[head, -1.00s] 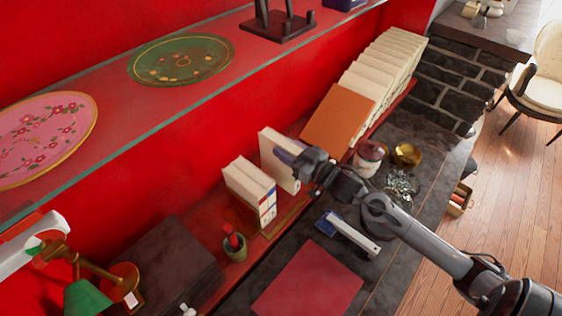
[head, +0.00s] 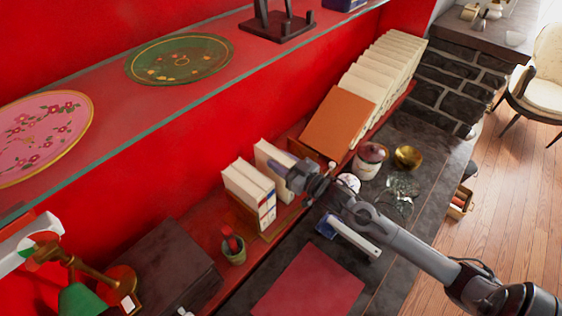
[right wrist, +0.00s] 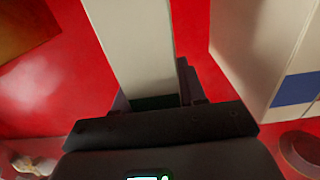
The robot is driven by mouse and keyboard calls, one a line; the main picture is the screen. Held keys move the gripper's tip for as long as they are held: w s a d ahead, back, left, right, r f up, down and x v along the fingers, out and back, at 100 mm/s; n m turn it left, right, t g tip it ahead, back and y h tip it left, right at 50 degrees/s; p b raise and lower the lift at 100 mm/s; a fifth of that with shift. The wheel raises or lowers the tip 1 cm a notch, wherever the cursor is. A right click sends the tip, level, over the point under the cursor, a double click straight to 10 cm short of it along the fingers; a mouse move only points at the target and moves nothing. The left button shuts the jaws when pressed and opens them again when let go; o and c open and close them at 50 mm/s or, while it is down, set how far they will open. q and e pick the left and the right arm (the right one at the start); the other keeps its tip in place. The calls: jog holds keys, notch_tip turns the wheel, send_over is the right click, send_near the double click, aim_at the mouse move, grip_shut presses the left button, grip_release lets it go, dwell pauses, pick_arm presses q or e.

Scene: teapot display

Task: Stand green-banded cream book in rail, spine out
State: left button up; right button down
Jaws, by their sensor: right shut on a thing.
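The cream book (head: 268,160) is held upright by my right gripper (head: 290,177), just right of two cream books (head: 245,188) standing in the wooden rail (head: 285,226). In the right wrist view, the held book (right wrist: 135,45) is between the fingers, with a dark green band (right wrist: 155,102) at its near end. The right gripper is shut on this book. A gap shows between it and the blue-banded standing book (right wrist: 290,70) in that view. Its lower edge is hidden, so I cannot tell whether it touches the rail. My left gripper is not in view.
An orange book (head: 338,122) leans beside several cream volumes (head: 385,70) to the right. A small pot (head: 234,252) stands near the rail's left end. A white jar (head: 367,165), brass bowl (head: 408,157) and red mat (head: 310,283) are on the dark counter.

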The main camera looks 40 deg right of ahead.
jog(key=c, duration=1.1)
grip_release()
jog(key=shift+f, duration=0.15)
jog(key=o, duration=0.5)
jog(key=shift+c, duration=0.2)
